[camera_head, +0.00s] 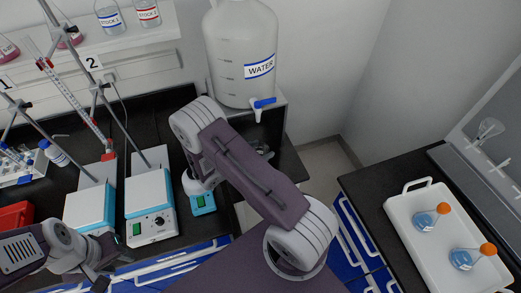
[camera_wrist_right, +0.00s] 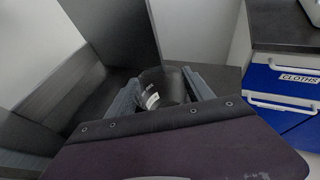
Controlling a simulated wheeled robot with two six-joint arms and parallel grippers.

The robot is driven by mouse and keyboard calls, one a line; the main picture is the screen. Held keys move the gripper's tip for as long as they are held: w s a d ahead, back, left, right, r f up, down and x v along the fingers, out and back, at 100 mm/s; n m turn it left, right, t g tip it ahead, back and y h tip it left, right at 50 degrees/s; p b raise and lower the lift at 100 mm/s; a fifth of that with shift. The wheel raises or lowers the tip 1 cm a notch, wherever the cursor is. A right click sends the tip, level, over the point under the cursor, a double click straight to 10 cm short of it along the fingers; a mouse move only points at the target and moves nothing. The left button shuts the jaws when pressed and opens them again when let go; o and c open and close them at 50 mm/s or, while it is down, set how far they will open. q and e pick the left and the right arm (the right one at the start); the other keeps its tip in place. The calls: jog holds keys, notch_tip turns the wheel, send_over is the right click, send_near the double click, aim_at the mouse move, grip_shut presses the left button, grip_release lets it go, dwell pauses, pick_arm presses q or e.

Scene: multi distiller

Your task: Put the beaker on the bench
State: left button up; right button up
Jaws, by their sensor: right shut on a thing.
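A clear glass beaker (camera_wrist_right: 152,92) with a white label stands between the two fingers of my right gripper (camera_wrist_right: 163,84) in the right wrist view. The gripper is shut on it. In the head view the beaker is mostly hidden behind my right arm, near the water carboy's tap. The black bench (camera_head: 290,168) lies below it. I cannot tell whether the beaker touches a surface. My left gripper (camera_head: 101,277) is low at the left in the head view, in front of the hotplates. Its finger opening is unclear.
A large water carboy (camera_head: 228,65) stands on a stand at the back. A white tray (camera_head: 405,205) with two orange-capped flasks sits on the right counter. A floor gap lies between the benches.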

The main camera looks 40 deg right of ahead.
jog(key=shift+f, duration=0.2)
jog(key=o, duration=1.4)
jog(key=shift+r, duration=0.15)
